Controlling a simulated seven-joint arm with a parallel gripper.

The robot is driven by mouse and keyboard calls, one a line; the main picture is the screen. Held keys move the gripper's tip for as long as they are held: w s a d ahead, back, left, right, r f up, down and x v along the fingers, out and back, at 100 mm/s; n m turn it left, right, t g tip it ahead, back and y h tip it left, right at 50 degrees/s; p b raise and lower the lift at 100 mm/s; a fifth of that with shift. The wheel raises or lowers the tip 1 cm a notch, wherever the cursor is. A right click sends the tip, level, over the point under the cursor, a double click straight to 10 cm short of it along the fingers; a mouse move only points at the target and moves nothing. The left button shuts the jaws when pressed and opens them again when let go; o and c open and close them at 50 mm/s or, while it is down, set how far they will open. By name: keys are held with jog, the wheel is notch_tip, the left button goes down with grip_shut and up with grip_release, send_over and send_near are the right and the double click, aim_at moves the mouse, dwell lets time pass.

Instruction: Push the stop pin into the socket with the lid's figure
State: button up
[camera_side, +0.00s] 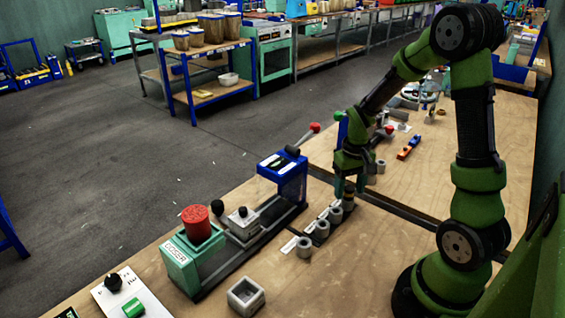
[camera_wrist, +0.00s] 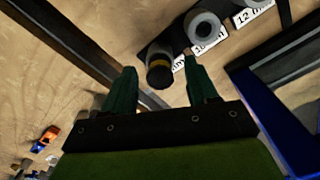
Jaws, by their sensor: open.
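My gripper (camera_side: 348,190) points down over the far end of a row of grey sockets. In the wrist view its fingers (camera_wrist: 161,68) are open and apart. A dark round pin with a yellow band (camera_wrist: 159,72), apparently the stop pin, stands between and just beyond the fingertips, not clasped. It shows below the gripper in the side view (camera_side: 348,203). Grey ring sockets run from there towards the front, one of them (camera_wrist: 203,27) close to the pin. White figure cards (camera_wrist: 209,39) lie beside them; I cannot read them fully. No figure on a lid is legible.
A green and blue press (camera_side: 178,262) with a red cylinder (camera_side: 196,222) stands left of the sockets. A grey block with a dark knob (camera_side: 241,220) sits on its rail. A hollow grey block (camera_side: 245,296) is at the front. An orange and blue object (camera_side: 408,147) lies farther back.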

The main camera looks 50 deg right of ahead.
aim_at(349, 187)
notch_tip(349, 187, up, 17)
dwell(0.4)
jog(key=s+a+r+n+t+y, duration=0.1)
jog(key=s+a+t, duration=0.2)
jog(key=a, duration=0.6)
jog(key=s+a+r+n+t+y, duration=0.1)
jog(key=s+a+t, duration=0.2)
jog(key=a, duration=0.6)
jog(key=shift+a+r+t, duration=0.35)
jog(key=shift+a+t, duration=0.05)
jog(key=shift+t, duration=0.2)
